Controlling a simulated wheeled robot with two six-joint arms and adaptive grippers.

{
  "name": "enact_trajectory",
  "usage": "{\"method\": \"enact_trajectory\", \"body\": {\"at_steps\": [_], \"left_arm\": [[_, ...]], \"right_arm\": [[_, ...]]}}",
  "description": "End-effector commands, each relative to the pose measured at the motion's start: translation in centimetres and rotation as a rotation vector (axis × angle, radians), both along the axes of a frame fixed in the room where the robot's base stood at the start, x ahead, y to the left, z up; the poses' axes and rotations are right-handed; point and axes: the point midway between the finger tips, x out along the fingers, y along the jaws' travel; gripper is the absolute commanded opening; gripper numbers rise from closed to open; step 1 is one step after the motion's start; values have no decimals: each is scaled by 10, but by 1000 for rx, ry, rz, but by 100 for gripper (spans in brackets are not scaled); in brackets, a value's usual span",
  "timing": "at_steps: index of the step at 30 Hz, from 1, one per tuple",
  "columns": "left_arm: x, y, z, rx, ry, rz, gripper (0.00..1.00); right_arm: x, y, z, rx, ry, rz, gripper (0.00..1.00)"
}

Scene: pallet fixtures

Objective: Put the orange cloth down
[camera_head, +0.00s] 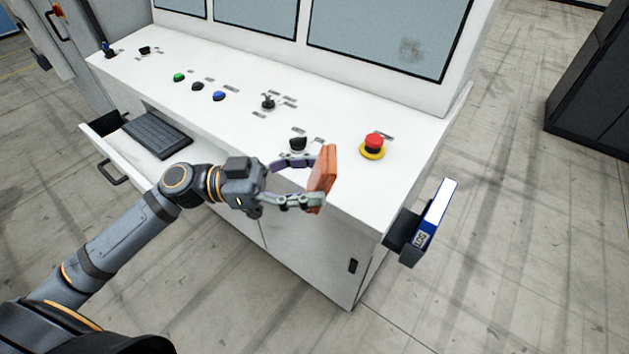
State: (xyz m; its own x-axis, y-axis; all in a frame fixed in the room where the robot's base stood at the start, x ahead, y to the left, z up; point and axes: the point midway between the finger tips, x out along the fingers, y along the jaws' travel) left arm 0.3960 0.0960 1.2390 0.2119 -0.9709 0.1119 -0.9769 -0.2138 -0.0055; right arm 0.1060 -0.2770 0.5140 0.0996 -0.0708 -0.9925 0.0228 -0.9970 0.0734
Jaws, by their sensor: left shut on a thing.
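The orange cloth (324,178) looks like a folded block and is held upright at the fingertips of my left gripper (312,182). The gripper is shut on it, with one finger on each side. Cloth and gripper are over the front edge of the white control console (205,98), left of and nearer than the red emergency button. I cannot tell whether the cloth touches the console. My right gripper is not in view.
The red button on a yellow base (373,147), a black knob (298,144) and a joystick (268,102) stand on the console. A keyboard (157,136) lies on a pulled-out drawer at left. A blue log binder (436,215) sits in a side holder. Bare console top lies right of the cloth.

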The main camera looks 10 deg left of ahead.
Motion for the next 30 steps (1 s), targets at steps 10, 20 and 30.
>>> {"method": "enact_trajectory", "body": {"at_steps": [10,20,30], "left_arm": [[0,0,0,1,2,5,12],[13,-15,-64,-12,10,217,12],[20,-26,-114,0,4,400,12]], "right_arm": [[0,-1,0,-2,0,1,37],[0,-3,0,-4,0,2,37],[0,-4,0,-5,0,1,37]]}}
